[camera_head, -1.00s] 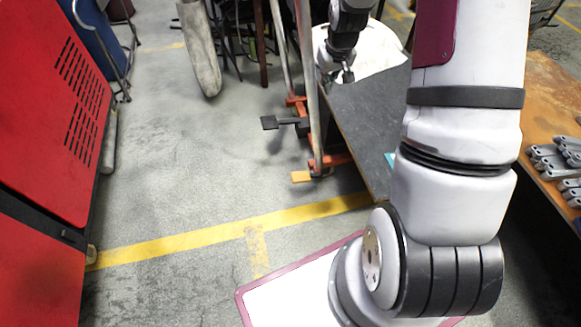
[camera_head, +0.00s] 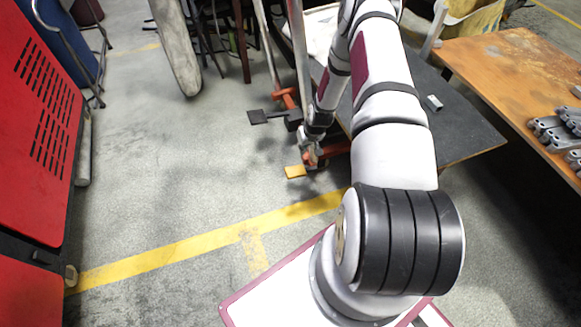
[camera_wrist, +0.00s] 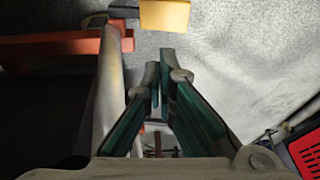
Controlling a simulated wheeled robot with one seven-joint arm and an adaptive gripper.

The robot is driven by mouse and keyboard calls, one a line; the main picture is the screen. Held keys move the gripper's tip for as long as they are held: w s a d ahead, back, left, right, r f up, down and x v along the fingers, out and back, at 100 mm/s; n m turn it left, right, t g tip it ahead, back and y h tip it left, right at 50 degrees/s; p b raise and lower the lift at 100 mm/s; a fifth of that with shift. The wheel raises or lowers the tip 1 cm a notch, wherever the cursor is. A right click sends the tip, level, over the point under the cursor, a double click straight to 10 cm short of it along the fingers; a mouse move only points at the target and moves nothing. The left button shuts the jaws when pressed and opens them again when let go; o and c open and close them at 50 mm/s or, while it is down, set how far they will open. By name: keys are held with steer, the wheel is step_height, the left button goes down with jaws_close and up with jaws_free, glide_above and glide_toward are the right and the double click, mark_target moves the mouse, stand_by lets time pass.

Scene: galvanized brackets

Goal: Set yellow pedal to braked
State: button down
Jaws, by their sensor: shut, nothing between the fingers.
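The yellow pedal (camera_head: 295,171) sticks out to the left, low near the floor, from the orange foot of a wheeled cart. In the wrist view the yellow pedal (camera_wrist: 165,16) is at the top edge, on a dark arm, ahead of my fingertips. My gripper (camera_head: 311,163) points down beside the cart leg, close to the pedal at its right. In the wrist view my gripper (camera_wrist: 160,70) is shut and empty, with a visible gap between its tips and the pedal. I cannot tell whether the pedal is up or pressed.
A black pedal (camera_head: 257,117) sits farther back on the cart. A grey pole (camera_wrist: 108,90) and an orange bar (camera_wrist: 50,45) lie left of my fingers in the wrist view. The dark tabletop (camera_head: 465,135) is at right. Floor (camera_head: 190,170) left of the pedals is clear.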

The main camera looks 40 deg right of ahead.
mark_target(294, 168)
steer(key=shift+a+f, duration=0.1)
steer(key=shift+f, duration=0.35)
steer(key=b+x, duration=0.1)
steer(key=x, duration=0.3)
steer(key=b+x, duration=0.2)
steer(key=x, duration=0.3)
steer(key=s+b+x, duration=0.1)
steer(key=b+x, duration=0.1)
steer(key=x, duration=0.2)
steer(key=shift+w+a+f, duration=0.15)
steer(key=shift+a+f, duration=0.25)
steer(key=shift+f, duration=0.15)
steer(key=shift+a, duration=0.15)
